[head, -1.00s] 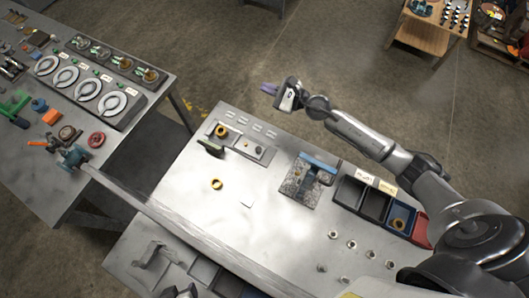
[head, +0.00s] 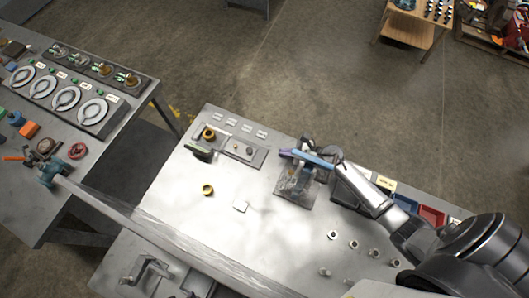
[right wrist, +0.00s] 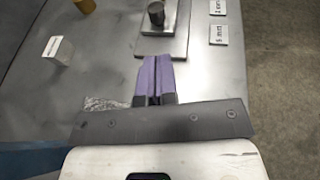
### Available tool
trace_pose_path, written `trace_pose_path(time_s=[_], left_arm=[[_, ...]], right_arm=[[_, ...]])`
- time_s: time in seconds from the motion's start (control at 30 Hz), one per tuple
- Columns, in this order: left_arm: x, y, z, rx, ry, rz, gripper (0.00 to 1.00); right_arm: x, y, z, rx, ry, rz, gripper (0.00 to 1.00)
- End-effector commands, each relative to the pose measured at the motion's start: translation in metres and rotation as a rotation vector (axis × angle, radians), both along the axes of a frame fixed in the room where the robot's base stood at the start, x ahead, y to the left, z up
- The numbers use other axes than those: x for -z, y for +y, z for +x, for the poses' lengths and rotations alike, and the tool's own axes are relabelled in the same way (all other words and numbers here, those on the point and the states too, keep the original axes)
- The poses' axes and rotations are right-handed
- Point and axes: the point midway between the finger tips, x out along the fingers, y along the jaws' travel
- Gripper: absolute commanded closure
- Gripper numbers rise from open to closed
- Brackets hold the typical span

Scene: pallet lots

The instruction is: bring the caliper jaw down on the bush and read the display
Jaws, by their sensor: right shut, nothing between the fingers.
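My right gripper (head: 287,153) is over the back of the table, beside the blue bar (head: 313,160) of a stand on a speckled stone base (head: 294,198). In the right wrist view its purple fingers (right wrist: 154,78) are together and hold nothing. The speckled base also shows in the right wrist view (right wrist: 105,103). I cannot make out the caliper jaw or any reading. I cannot make out my left gripper.
Blue and red bins (head: 432,215) stand at the right, partly behind my right arm. Several metal nuts (head: 353,244) lie in front of them. Labels (head: 240,126) line the back edge. The table's middle is mostly clear.

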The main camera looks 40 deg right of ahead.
Motion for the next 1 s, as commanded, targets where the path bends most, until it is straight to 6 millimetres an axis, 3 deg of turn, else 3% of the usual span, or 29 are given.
trace_pose_path(time_s=[0.17, 0.6, 1.0], left_arm=[[0.0, 0.0, 0.0, 0.0, 0.0, 0.0, 0.41], [-0.003, 0.004, 0.0, 0.008, 0.0, 0.012, 0.41], [-0.002, 0.004, 0.0, 0.008, 0.0, 0.012, 0.41]], right_arm=[[0.008, 0.009, 0.002, 0.012, 0.019, 0.033, 1.0], [0.027, 0.051, 0.049, 0.01, 0.019, 0.032, 1.0], [0.034, 0.065, 0.064, 0.01, 0.019, 0.028, 1.0]])
